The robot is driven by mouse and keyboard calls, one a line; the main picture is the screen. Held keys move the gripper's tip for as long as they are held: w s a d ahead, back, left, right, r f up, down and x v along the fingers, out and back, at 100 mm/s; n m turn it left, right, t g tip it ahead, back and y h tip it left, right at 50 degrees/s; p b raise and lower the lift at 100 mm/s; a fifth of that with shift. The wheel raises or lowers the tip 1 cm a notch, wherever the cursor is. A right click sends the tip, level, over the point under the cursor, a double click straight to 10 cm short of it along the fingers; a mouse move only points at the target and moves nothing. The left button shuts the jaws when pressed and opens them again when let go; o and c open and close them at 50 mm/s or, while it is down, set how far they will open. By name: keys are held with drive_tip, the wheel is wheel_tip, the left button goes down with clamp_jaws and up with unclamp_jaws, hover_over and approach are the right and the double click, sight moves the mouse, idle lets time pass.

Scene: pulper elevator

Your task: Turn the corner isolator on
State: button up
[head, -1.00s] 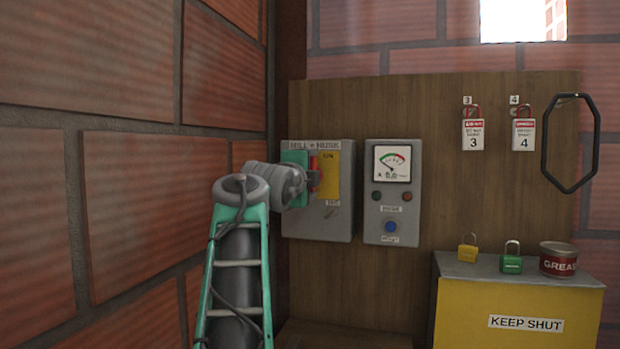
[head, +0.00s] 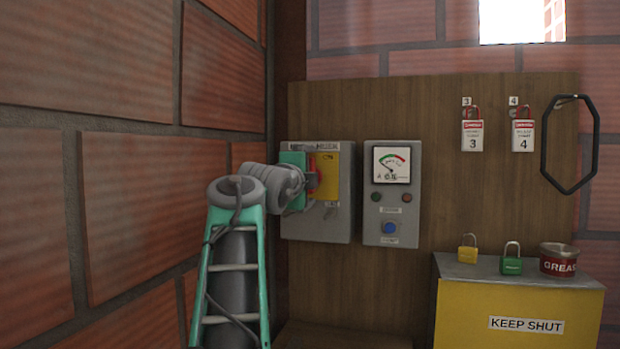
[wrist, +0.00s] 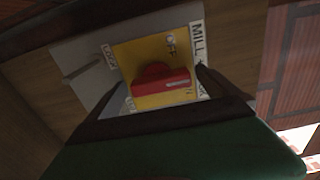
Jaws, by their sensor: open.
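The corner isolator is a grey box (head: 340,215) on the wooden board, with a yellow plate (head: 328,185) and a red handle. In the wrist view the red handle (wrist: 160,84) lies across the yellow plate, its white line towards the right end, close to a partly hidden label ending in "N". The "OFF" label is above it in that view. My gripper (wrist: 158,82) is open, its dark fingers on either side of the handle; I cannot tell whether they touch it. In the head view my wrist covers the box's left part.
A meter panel (head: 391,210) stands close right of the isolator. Tagged padlocks (head: 472,135) and a black loop (head: 545,140) hang farther right. A yellow cabinet (head: 500,310) carries two padlocks and a grease tin (head: 558,262). A brick wall (head: 130,210) is close on the left.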

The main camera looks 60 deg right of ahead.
drive_tip(key=s+a+b, duration=0.1)
drive_tip(key=a, duration=0.5)
drive_tip(key=shift+a, duration=0.4)
